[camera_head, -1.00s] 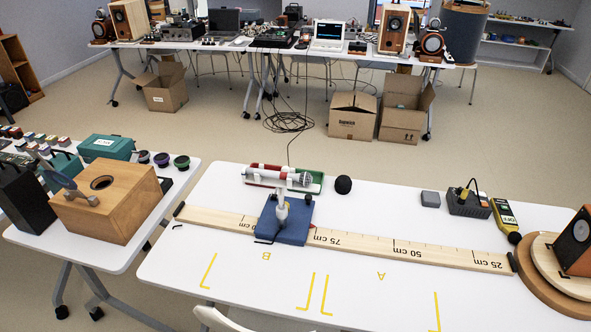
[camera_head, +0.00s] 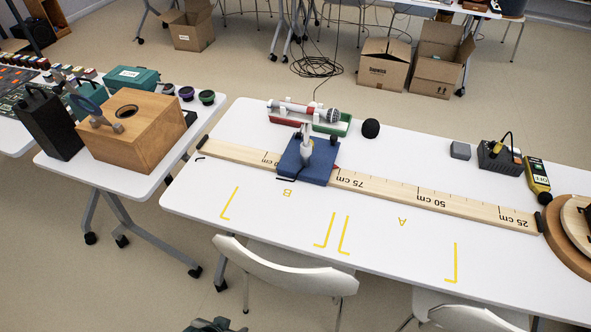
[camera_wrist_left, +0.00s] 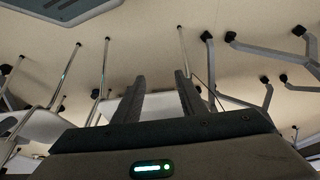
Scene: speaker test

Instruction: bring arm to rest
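My left gripper (camera_wrist_left: 158,88) shows in the left wrist view. Its two dark fingers stand apart with nothing between them, so it is open and empty. Beyond it are floor, chair legs and table legs, seen at an odd angle. In the head view, a small dark part at the bottom edge looks like a piece of my own arm or gripper, mostly cut off. My right gripper is in neither view.
A white table (camera_head: 300,224) holds a long wooden ruler (camera_head: 400,192), a blue stand block (camera_head: 308,160) and a microphone (camera_head: 305,110). White chairs (camera_head: 290,277) stand at its near edge. A side table (camera_head: 137,181) at left carries a wooden box (camera_head: 140,145).

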